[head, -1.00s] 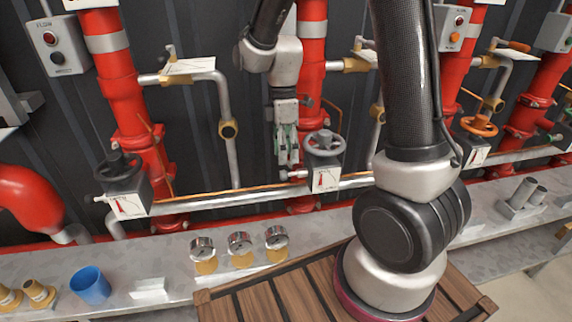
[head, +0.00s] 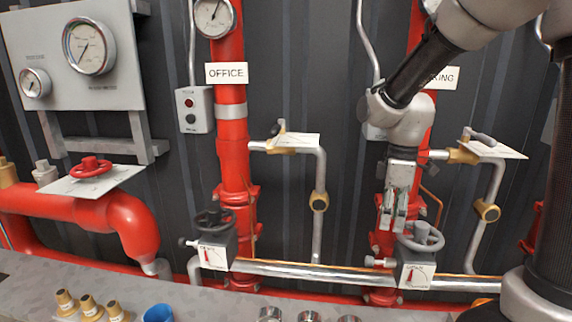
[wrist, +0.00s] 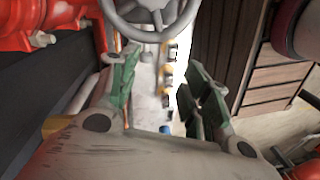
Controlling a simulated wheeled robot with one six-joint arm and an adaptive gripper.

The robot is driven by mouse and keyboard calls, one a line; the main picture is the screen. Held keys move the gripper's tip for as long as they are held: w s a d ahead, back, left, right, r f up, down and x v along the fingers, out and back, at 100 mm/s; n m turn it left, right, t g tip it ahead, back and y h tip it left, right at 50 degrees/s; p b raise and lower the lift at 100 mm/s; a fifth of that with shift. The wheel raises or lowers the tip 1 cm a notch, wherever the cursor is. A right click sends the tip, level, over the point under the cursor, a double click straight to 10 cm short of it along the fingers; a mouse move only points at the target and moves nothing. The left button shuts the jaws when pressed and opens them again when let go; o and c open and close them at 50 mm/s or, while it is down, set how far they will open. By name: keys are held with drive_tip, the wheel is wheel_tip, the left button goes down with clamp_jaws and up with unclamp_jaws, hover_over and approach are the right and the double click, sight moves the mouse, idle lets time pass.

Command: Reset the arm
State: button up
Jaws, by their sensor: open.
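My gripper (head: 393,212) hangs fingers-down in front of the right red pipe in the head view, just above and left of a grey handwheel (head: 421,236) on a valve box. In the wrist view my gripper (wrist: 150,88) has its green-padded fingers spread wide apart with nothing between them. The same grey handwheel (wrist: 150,18) shows at the top of the wrist view, beyond the fingertips. My arm reaches in from the upper right of the head view.
Red pipes (head: 232,150) stand against the dark wall, one labelled OFFICE (head: 227,73). A second handwheel (head: 213,219), a red valve wheel (head: 90,166) and a gauge panel (head: 90,46) are further left. A blue cup (head: 158,313) and brass fittings (head: 90,306) stand on the grey bench (head: 40,285).

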drive_tip(key=s+d+r+m+t, duration=0.2)
drive_tip(key=s+d+r+m, duration=0.2)
drive_tip(key=s+r+m, duration=0.1)
drive_tip(key=s+d+r+m+t, duration=0.3)
drive_tip(key=s+d+r+m, duration=0.1)
drive_tip(key=s+m, duration=0.4)
drive_tip(key=shift+s+d+r+t+h, duration=0.3)
drive_tip(key=shift+s+r, duration=0.55)
drive_tip(key=shift+s, duration=0.2)
drive_tip(key=shift+a, duration=0.1)
drive_tip(key=shift+c, duration=0.5)
